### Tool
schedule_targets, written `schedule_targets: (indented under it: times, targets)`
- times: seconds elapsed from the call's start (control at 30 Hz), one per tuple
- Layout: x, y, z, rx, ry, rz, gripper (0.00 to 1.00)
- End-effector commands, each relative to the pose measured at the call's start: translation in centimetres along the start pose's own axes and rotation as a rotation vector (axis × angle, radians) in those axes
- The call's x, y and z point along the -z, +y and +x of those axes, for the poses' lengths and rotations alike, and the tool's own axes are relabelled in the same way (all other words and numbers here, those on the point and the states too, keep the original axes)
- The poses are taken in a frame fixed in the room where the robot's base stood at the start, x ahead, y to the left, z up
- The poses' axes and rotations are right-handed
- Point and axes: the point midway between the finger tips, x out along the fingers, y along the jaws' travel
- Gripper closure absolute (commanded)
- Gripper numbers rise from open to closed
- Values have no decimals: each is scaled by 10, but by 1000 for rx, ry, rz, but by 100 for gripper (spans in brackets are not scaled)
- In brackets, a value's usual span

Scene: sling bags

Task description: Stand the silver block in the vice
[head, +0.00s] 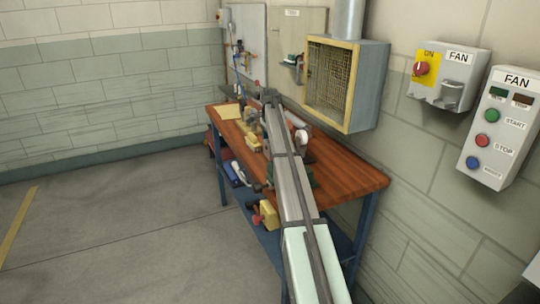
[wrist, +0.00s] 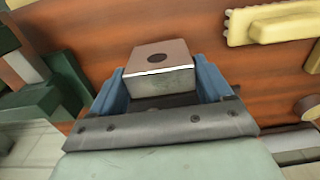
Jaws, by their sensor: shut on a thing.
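The silver block (wrist: 162,80) is in the wrist view, with a brownish top face, a dark round hole and a bright front edge. My gripper (wrist: 160,88) has its two blue fingers on either side of it and is shut on it. A dark green thing at the left of the wrist view (wrist: 62,88) looks like part of the vice; the block is apart from it in the picture. In the head view my arm covers much of the bench, and I cannot make out the block or the fingertips there.
The wooden bench (head: 350,178) holds several small items at its far end. A yellow tool (wrist: 270,22) lies at the top right in the wrist view. A caged fan box (head: 340,80) hangs above the bench on the right. The floor (head: 120,225) at the left is clear.

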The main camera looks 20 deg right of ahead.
Motion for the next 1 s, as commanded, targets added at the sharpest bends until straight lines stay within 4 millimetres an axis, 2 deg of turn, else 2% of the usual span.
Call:
schedule_targets:
  times: [1.0]
  targets:
    - [0,0,-41,0,0,0,57]
